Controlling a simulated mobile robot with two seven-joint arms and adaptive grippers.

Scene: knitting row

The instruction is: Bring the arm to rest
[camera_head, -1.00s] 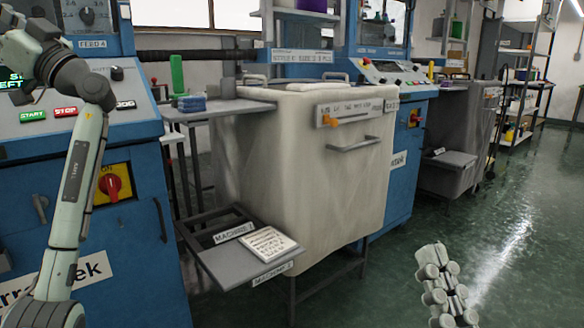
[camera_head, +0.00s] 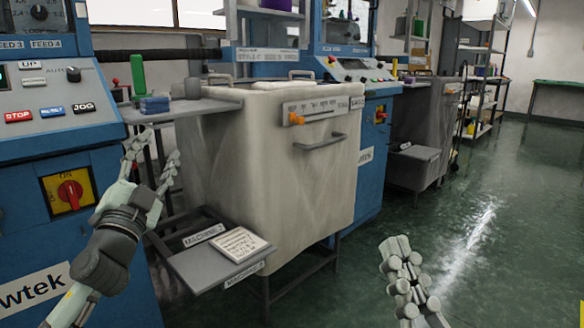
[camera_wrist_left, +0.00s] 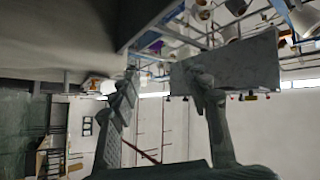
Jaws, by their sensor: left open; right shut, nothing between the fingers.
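My left gripper (camera_head: 153,153) is open and empty in the head view, in front of the blue machine at the left and left of the fabric bin. Its fingers point up, below the small side shelf. In the left wrist view its two fingers (camera_wrist_left: 165,85) stand apart with nothing between them. My right gripper (camera_head: 396,247) is at the lower middle right of the head view, over the green floor. Its fingers are together and hold nothing.
A blue machine (camera_head: 60,125) with a red switch (camera_head: 70,190) stands close at left. A large pale bin (camera_head: 270,170) is in the middle, with a low tray (camera_head: 195,268) holding a card (camera_head: 238,245) before it. Green floor (camera_head: 480,270) is clear at right.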

